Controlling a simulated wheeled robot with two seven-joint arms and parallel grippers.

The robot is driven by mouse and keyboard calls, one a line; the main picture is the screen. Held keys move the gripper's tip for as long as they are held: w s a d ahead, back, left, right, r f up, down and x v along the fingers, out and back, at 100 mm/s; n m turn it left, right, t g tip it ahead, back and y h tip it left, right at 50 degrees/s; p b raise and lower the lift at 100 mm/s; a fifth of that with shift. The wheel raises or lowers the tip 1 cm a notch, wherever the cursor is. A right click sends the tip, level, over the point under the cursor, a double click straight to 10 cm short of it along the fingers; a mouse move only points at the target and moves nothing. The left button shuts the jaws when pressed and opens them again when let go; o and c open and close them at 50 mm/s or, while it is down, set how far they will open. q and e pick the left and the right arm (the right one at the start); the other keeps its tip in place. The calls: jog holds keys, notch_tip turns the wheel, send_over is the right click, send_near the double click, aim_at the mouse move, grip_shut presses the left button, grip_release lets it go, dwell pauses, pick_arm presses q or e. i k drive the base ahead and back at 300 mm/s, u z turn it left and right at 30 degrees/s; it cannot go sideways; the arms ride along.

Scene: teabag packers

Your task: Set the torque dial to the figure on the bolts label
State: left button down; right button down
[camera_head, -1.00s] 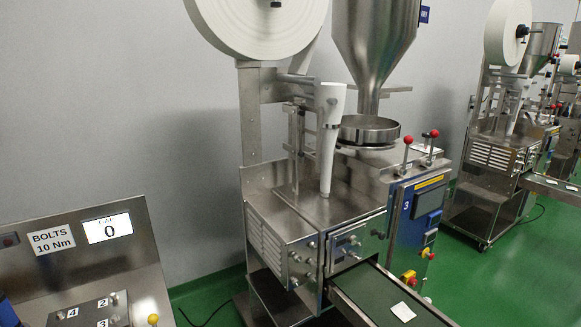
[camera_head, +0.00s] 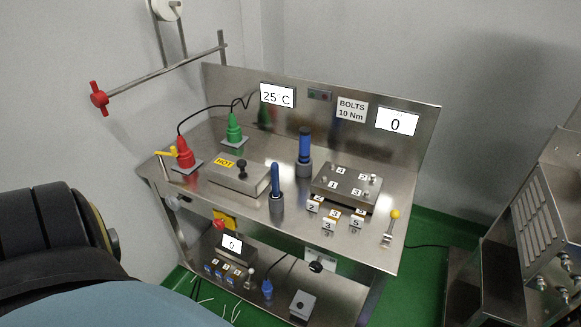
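The bolts label (camera_head: 351,109) is a white plate on the bench's steel backboard and reads "BOLTS 10 Nm". A black round knob (camera_head: 316,267) with a pale plate (camera_head: 321,256) behind it sits at the bench's front edge. It may be the torque dial, but its marks are too small to read. Neither gripper is in view. A large dark rounded part at lower left, probably my own arm, covers that corner.
The steel bench (camera_head: 225,205) holds a four-numbered bolt block (camera_head: 346,187), two blue-handled tools (camera_head: 305,145) (camera_head: 277,182), a HOT plate (camera_head: 238,177), red (camera_head: 185,153) and green (camera_head: 234,129) plugs, and a yellow-knobbed lever (camera_head: 394,214). Displays read 25°C (camera_head: 277,96) and 0 (camera_head: 397,122).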

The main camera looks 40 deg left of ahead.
aim_at(316, 266)
jog(key=u, duration=0.35)
jog(key=k, duration=0.1)
jog(key=u, duration=0.75)
